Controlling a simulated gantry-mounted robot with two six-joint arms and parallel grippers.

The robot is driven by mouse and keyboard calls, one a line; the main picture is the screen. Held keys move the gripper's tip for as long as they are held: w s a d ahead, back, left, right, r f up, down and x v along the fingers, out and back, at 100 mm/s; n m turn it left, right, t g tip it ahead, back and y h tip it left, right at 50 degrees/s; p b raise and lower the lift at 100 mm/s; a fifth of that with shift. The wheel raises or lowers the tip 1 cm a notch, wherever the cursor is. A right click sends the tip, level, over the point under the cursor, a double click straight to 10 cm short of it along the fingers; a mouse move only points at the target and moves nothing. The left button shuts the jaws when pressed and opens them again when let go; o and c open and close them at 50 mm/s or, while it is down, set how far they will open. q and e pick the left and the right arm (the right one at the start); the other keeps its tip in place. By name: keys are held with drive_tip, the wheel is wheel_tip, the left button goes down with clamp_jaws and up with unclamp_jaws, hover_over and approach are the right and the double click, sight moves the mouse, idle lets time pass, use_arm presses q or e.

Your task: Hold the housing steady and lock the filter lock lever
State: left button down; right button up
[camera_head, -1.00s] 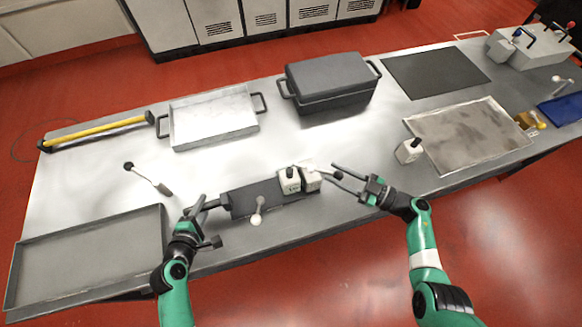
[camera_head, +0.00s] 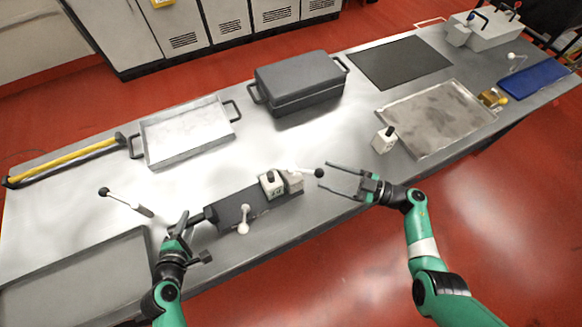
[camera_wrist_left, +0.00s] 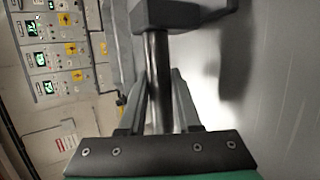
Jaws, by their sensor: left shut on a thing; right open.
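The housing (camera_head: 232,204) is a long dark grey block near the table's front edge, with two white blocks (camera_head: 272,184) on its right end. My left gripper (camera_head: 184,222) is shut on the dark bar handle at its left end. The bar (camera_wrist_left: 158,85) stands between the fingers in the left wrist view. A white ball-ended lever (camera_head: 243,218) is on the housing's front side.
A grey tray (camera_head: 135,245) lies left of my left gripper, a loose black-knobbed lever (camera_head: 122,199) behind it. A metal pan (camera_head: 155,157) and lidded dark box (camera_head: 300,85) stand behind. A small white block (camera_head: 384,143) and flat tray (camera_head: 440,105) are at right.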

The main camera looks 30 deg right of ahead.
drive_tip(key=v, duration=0.8)
drive_tip(key=shift+d, duration=0.1)
drive_tip(key=c, duration=0.4)
drive_tip(key=shift+w+d+n+h, duration=0.3)
drive_tip(key=shift+n, duration=0.4)
drive_tip(key=shift+c, duration=1.4)
drive_tip(key=n, duration=0.1)
drive_tip(key=w+d+r+n, duration=0.1)
drive_tip(key=shift+r+n+t+h, duration=0.25)
drive_tip(key=shift+n+t+h, duration=0.05)
drive_tip(key=shift+n+h, duration=0.1)
drive_tip(key=shift+c, duration=1.3)
drive_tip(key=shift+s+d+r+n+h, duration=0.15)
drive_tip(key=shift+n+h, duration=0.15)
drive_tip(key=shift+n, duration=0.2)
drive_tip(key=shift+s+a+r+n+h, duration=0.1)
drive_tip(key=shift+r+n+h, duration=0.15)
drive_tip(key=shift+n, duration=0.25)
clamp_jaws()
drive_tip(key=s+a+n+t+h, duration=0.1)
drive_tip(key=s+a+n+h, duration=0.2)
drive_tip(key=s+a, duration=0.5)
drive_tip(key=shift+s+n+t+h, duration=0.3)
drive_tip(key=shift+s+h, duration=0.15)
drive_tip(key=shift+s, duration=0.5)
